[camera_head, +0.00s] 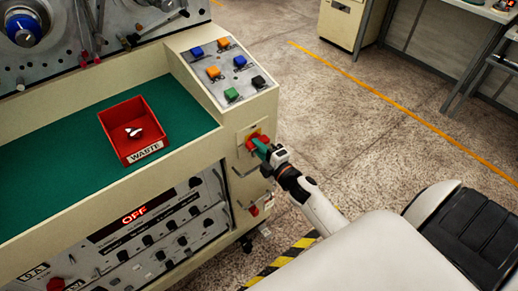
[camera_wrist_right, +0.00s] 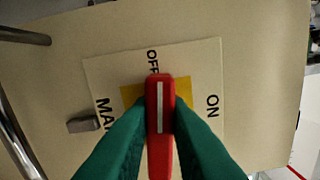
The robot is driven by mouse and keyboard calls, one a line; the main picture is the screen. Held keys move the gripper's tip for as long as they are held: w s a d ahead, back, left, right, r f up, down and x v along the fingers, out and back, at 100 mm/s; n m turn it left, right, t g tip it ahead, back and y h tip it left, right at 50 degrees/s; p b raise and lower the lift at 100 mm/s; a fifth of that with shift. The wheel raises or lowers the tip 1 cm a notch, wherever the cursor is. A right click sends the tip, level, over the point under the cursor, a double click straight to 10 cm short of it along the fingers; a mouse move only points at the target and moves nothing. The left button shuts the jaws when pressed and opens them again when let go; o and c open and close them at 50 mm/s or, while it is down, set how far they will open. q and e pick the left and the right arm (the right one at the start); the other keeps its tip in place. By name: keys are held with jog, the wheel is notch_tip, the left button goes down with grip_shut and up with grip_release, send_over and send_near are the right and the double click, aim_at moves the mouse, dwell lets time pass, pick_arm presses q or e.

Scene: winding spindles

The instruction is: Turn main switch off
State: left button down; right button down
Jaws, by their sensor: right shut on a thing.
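The main switch (camera_wrist_right: 159,88) is a red handle with a white line, on a yellow square within a pale label plate (camera_wrist_right: 105,72). In the right wrist view its white line points up at the word OFF; ON is to the right. The green fingers of my right gripper (camera_wrist_right: 159,125) are shut on the handle, one on each side. In the head view the red switch (camera_head: 251,143) is on the end face of the machine, partly hidden by my right gripper (camera_head: 262,147). The machine's display (camera_head: 134,214) reads OFF in red. My left gripper is out of view.
A sloped panel with coloured buttons (camera_head: 230,93) is above the switch. A red WASTE bin (camera_head: 115,117) stands on the green worktop (camera_head: 60,175). A metal handle (camera_wrist_right: 22,36) is beside the label plate. The floor right of the machine is open.

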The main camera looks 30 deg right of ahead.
jog(key=shift+f+n+b, duration=0.15)
jog(key=shift+n+b, duration=0.15)
jog(key=shift+n, duration=0.5)
jog(key=c, duration=1.4)
grip_release()
jog(key=shift+o, duration=0.2)
jog(key=s+b, duration=0.1)
jog(key=s, duration=1.1)
jog(key=shift+d, duration=0.45)
